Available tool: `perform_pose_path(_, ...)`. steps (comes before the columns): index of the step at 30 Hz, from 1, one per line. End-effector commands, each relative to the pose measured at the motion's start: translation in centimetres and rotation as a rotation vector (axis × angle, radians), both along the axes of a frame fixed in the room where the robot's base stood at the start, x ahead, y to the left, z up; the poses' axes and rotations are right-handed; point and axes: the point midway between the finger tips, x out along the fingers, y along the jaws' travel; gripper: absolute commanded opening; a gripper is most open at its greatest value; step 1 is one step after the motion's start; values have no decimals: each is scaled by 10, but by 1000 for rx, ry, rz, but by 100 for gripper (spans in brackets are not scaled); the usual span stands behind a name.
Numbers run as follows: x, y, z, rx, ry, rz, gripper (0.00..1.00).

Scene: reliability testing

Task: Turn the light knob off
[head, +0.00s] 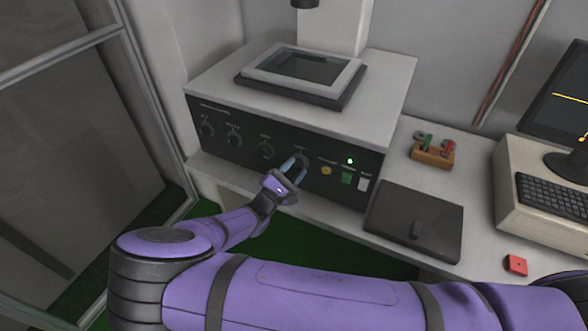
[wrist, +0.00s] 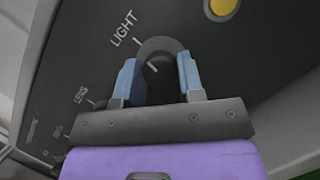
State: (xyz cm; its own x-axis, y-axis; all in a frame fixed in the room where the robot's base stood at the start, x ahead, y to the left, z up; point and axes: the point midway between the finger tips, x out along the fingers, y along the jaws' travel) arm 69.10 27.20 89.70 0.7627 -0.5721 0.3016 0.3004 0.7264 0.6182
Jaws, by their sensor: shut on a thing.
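The light knob (wrist: 160,72) is a round black dial with a pale pointer line, under the word LIGHT on a black front panel (wrist: 262,55). In the head view my gripper (head: 294,166) reaches the lower middle of the panel, and the fingers hide most of the knob.
More knobs (head: 234,138) line the panel to the left. A black flat box (head: 414,220) and a keyboard (head: 552,198) lie further right.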

Motion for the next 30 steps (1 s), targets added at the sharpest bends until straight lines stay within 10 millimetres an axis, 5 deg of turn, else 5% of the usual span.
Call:
perform_pose_path(22,0,1,-1,-83,38,4,12)
perform_pose_path(23,0,1,-1,-83,38,4,38)
perform_pose_path(26,0,1,-1,-83,37,3,61)
perform_pose_path(30,0,0,-1,-84,36,1,61)
